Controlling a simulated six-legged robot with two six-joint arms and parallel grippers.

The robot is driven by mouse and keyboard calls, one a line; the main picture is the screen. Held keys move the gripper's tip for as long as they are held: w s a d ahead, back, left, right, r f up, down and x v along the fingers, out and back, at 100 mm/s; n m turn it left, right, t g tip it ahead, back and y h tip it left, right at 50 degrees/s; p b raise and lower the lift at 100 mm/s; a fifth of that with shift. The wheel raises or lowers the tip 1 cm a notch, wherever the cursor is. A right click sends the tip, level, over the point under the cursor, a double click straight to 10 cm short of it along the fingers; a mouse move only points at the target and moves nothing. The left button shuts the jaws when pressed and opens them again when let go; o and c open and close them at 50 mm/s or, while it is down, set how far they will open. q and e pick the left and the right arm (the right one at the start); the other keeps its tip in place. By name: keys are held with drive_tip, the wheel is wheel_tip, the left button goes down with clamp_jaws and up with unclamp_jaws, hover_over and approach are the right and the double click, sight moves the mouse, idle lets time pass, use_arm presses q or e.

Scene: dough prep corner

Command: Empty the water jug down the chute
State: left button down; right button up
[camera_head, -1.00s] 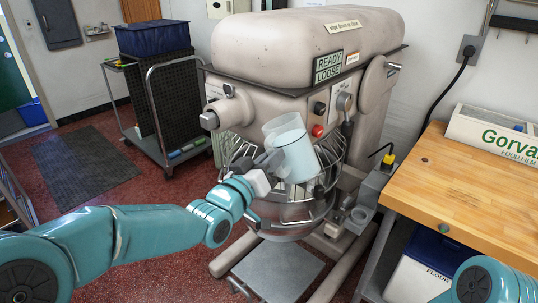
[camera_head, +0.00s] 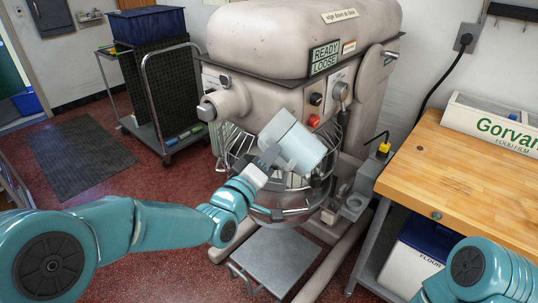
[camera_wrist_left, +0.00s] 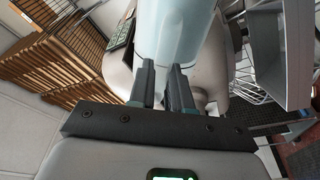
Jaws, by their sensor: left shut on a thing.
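My left gripper (camera_head: 268,160) is shut on the pale blue, translucent water jug (camera_head: 300,146). The jug is held in front of the mixer bowl guard, tilted well over, with its long axis running from upper left to lower right. The jug also shows in the left wrist view (camera_wrist_left: 182,30), between and beyond the fingers (camera_wrist_left: 163,88). I cannot tell how much water is in it. A grey sheet-metal piece (camera_wrist_left: 268,55) at the right of the wrist view may be the chute; in the head view I cannot make the chute out clearly. My right gripper is out of view.
The large beige mixer (camera_head: 290,40) stands behind the jug, its wire-guarded bowl (camera_head: 285,212) below. A wooden bench (camera_head: 470,175) with a film box (camera_head: 495,122) is at right. A cart (camera_head: 165,100) stands at back left. Red floor is open at left.

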use_arm(q)
drive_tip(key=shift+w+a+f+n+b, duration=0.1)
drive_tip(key=shift+f+n+b, duration=0.1)
drive_tip(key=shift+n+b, duration=0.15)
drive_tip(key=shift+f+n+b, duration=0.15)
drive_tip(key=shift+n+b, duration=0.3)
drive_tip(key=shift+b, duration=0.05)
drive_tip(key=shift+w+a+f+n+t+y+b, duration=0.25)
drive_tip(key=shift+a+f+n+b, duration=0.2)
drive_tip(key=shift+n+b, duration=1.05)
drive_tip(key=shift+w+a+f+n+t+y+b, duration=0.1)
drive_tip(key=shift+a+f+n+y+b, duration=0.35)
drive_tip(key=shift+n+b, duration=1)
drive_tip(key=shift+w+a+f+n+t+y+b, duration=0.2)
drive_tip(key=shift+a+f+n+b, duration=0.3)
drive_tip(key=shift+n+b, duration=1)
drive_tip(key=shift+n+p, duration=0.25)
drive_tip(key=shift+p, duration=0.1)
drive_tip(key=m+b, duration=0.2)
drive_tip(key=m, duration=0.1)
drive_tip(key=m+b, duration=0.2)
drive_tip(key=shift+s+f+m+g+h, duration=0.1)
drive_tip(key=shift+m+g+h, duration=0.15)
drive_tip(key=shift+m+h, duration=0.15)
